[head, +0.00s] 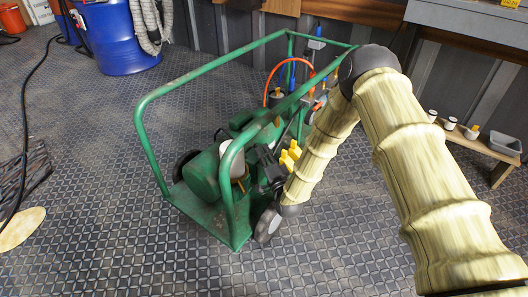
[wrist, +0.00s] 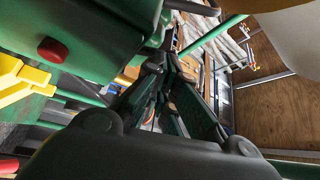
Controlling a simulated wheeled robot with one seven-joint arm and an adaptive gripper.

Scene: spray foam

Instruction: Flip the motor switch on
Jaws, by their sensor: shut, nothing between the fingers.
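The green motor machine (head: 205,175) stands on the floor inside a green tube frame, in the middle of the head view. My gripper (head: 264,160) reaches down into its right side, beside some yellow handles (head: 290,157). In the wrist view, my dark fingers (wrist: 160,75) are shut with nothing between them. My gripper and arm hide part of the machine in the head view.
The green frame tube (head: 200,80) surrounds the machine, close to my arm. An orange hose (head: 272,80) loops at the back. A blue barrel (head: 125,40) stands behind left, and a wooden bench (head: 495,160) with small containers is at right. Floor in front is clear.

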